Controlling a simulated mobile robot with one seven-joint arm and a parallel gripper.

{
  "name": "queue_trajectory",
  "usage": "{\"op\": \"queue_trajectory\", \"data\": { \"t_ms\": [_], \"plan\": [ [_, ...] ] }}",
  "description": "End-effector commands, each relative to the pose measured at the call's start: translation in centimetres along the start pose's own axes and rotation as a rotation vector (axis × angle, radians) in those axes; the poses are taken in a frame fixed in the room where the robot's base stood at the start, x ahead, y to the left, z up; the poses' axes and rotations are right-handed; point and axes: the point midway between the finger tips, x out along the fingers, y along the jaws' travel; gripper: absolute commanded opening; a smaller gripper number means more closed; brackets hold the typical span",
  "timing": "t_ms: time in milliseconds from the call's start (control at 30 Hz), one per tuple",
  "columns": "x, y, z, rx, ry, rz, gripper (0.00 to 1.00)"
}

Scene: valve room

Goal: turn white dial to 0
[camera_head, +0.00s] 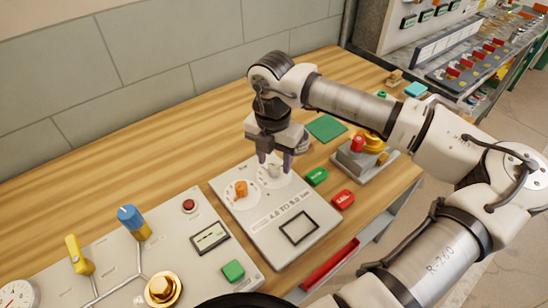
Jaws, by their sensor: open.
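The white dial (275,171) sits on a light panel (262,213) on the wooden bench, in the head view. An orange dial (241,188) stands beside it to the left on the same panel. My gripper (274,164) points down over the white dial, its dark fingers apart on either side of it. I cannot tell whether the fingers touch it. The gripper partly covers the dial, and its scale marks and setting are too small to read. A dark-framed display (299,230) lies on the front of the panel.
A panel with a blue handle (131,217), yellow handle (79,254), brass knob (163,289) and green button (233,271) is at left. Green (317,177) and red (343,199) blocks and a yellow-red valve unit (365,150) stand close on the right. A tiled wall is behind.

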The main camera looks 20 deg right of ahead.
Motion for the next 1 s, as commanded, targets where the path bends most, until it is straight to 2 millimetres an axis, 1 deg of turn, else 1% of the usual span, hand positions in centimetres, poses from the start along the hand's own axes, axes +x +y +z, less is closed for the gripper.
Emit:
{"op": "queue_trajectory", "data": {
  "t_ms": [100, 200, 433, 467, 700, 800, 1000],
  "plan": [
    [0.9, 0.0, -0.1, -0.001, 0.002, 0.001, 0.47],
    [1.3, 0.1, -0.1, -0.002, 0.0, 0.001, 0.47],
    [1.4, 0.1, -0.1, -0.002, 0.0, 0.001, 0.47],
    [1.4, 0.1, -0.1, -0.002, 0.0, 0.001, 0.45],
    [1.4, 0.1, -0.1, -0.002, 0.0, 0.001, 0.14],
    [1.4, 0.0, -0.1, -0.002, 0.0, 0.001, 0.02],
    [1.5, 0.0, 0.0, -0.015, -0.001, 0.001, 0.02]
  ]
}}
